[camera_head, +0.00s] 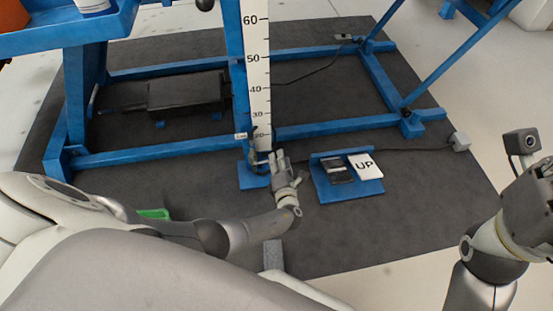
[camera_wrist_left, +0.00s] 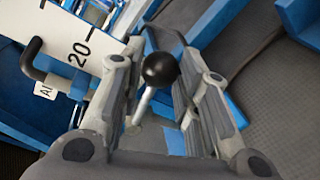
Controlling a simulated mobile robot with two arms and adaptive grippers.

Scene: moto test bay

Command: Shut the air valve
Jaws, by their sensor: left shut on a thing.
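In the left wrist view a lever with a black ball knob (camera_wrist_left: 160,69) and a pale metal rod stands between the fingers of my left gripper (camera_wrist_left: 165,85). The gripper is shut on this lever. In the head view my left gripper (camera_head: 279,160) is low, at the foot of the white scale, and hides the lever. A bent black handle (camera_wrist_left: 31,62) stands apart from the fingers, beside a small label (camera_wrist_left: 45,91) partly reading "AI". I cannot tell which of the two is the air valve. My right gripper (camera_head: 546,170) is at the right edge, partly cut off.
A white scale (camera_head: 258,75) rises on a blue frame (camera_head: 320,130). A blue plate (camera_head: 345,190) with a dark pedal and a card (camera_head: 364,166) reading "UP" lies right of my left gripper. A cable runs behind it. The dark mat (camera_head: 420,215) is clear at the right.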

